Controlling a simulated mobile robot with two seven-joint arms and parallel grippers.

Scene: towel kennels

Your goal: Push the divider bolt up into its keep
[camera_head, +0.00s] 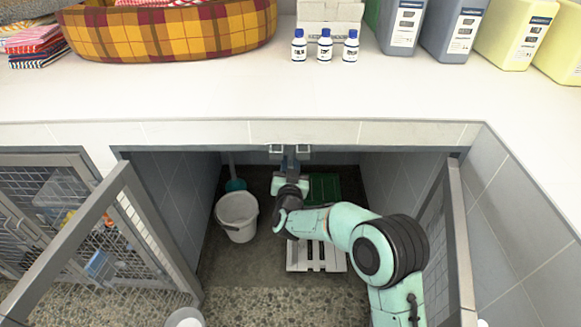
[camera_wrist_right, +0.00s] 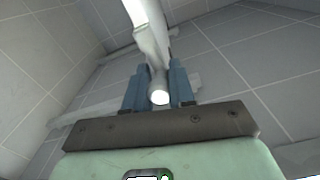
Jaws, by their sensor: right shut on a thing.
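My right gripper (camera_head: 290,163) reaches into the open kennel bay, just below the counter's front edge. In the right wrist view its two blue fingers (camera_wrist_right: 159,88) are shut on the divider bolt (camera_wrist_right: 150,42), a pale rod with a round, bright end between the fingers. The bolt runs up and away from the fingers in that view. Small pale brackets (camera_head: 275,149) sit at the counter's underside by the gripper; I cannot tell if the bolt is in them. In the head view the gripper hides most of the bolt. My left gripper is not in view.
A white bucket (camera_head: 237,214) stands left of my right arm. A pale slatted rack (camera_head: 316,262) and a green mat (camera_head: 324,189) lie on the bay floor. Mesh doors (camera_head: 150,243) stand open at the sides. Small bottles (camera_head: 325,46) and a plaid basket (camera_head: 170,32) stand on the counter.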

